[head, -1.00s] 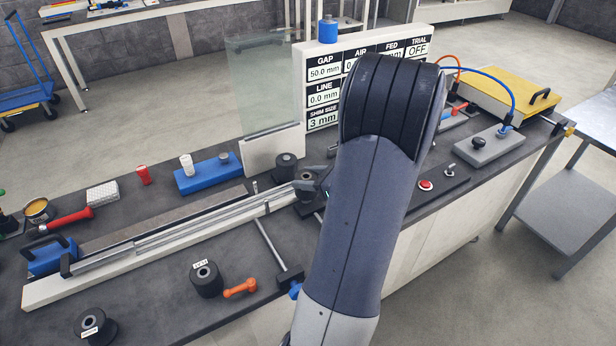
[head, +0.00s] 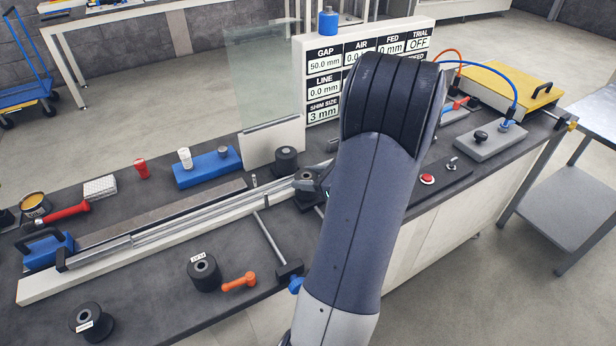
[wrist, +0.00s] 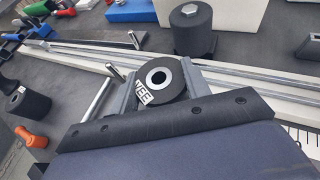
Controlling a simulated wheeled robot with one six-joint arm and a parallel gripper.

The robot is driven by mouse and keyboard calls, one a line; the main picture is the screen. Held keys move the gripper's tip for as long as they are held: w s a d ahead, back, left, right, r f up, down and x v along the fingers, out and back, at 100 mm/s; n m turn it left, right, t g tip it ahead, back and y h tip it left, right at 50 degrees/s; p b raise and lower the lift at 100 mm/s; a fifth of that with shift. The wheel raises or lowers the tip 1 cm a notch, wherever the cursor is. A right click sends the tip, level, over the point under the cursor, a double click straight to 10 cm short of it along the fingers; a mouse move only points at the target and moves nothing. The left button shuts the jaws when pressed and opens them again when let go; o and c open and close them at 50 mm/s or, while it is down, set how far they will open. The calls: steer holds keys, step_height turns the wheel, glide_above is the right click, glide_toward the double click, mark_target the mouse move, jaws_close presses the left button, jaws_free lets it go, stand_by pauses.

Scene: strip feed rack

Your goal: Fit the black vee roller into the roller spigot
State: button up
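The black vee roller (wrist: 160,82), with a pale bore and a white label reading VEE, is between the fingers of my gripper (wrist: 160,90) in the wrist view. The fingers press on its two sides. In the head view my gripper (head: 312,182) is over the long rail near its right end, with the roller (head: 303,178) partly hidden by it.
Another black roller (head: 286,160) stands close behind my gripper. A FLAT-labelled roller (head: 205,274), an orange handle (head: 240,281) and a further roller (head: 88,322) are at the front. A white panel with readouts (head: 322,68) and a clear guard (head: 262,85) rise behind.

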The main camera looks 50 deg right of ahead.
steer(key=o, duration=0.5)
steer(key=shift+c, duration=0.2)
steer(key=v, duration=1)
steer(key=shift+s+r, duration=0.2)
steer(key=shift+s, duration=0.15)
steer(key=shift+d, duration=0.15)
steer(key=x, duration=1)
steer(key=shift+w+f, duration=0.1)
steer(key=shift+w, duration=0.35)
steer(key=shift+s+r+p, duration=0.1)
steer(key=shift+r+p, duration=0.25)
